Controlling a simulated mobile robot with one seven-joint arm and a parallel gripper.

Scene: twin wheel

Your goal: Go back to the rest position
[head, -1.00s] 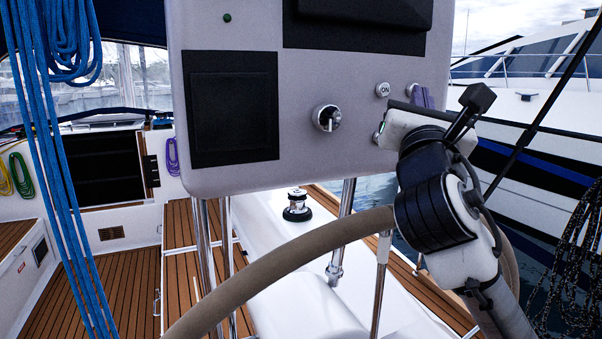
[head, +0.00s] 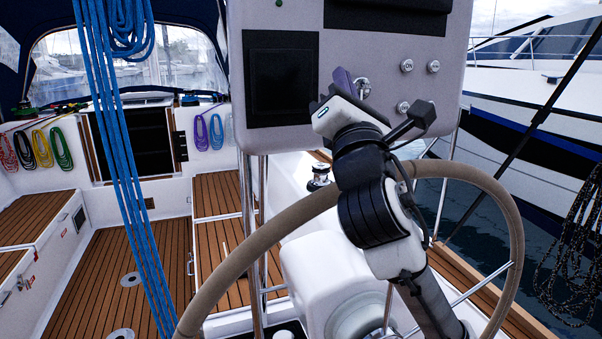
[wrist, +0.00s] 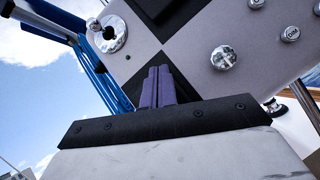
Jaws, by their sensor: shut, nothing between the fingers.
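My gripper (head: 343,80) is in front of the lower part of the grey console panel (head: 300,20), close to a round metal knob (head: 363,87). Its purple fingers are pressed together and empty. They also show side by side in the wrist view (wrist: 157,86), pointing toward the panel. In that view a silver knob (wrist: 223,57) lies to their right and a round metal switch (wrist: 106,33) to their upper left. I cannot tell the exact gap to the panel. My bent arm hides part of the wheel and the panel's lower edge.
The large steering wheel (head: 262,238) curves around my arm. Metal posts (head: 246,200) stand under the panel. Blue ropes (head: 115,150) hang at the left. Several push buttons, one being (head: 433,66), are right of my gripper. The wooden deck (head: 110,265) at lower left is open.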

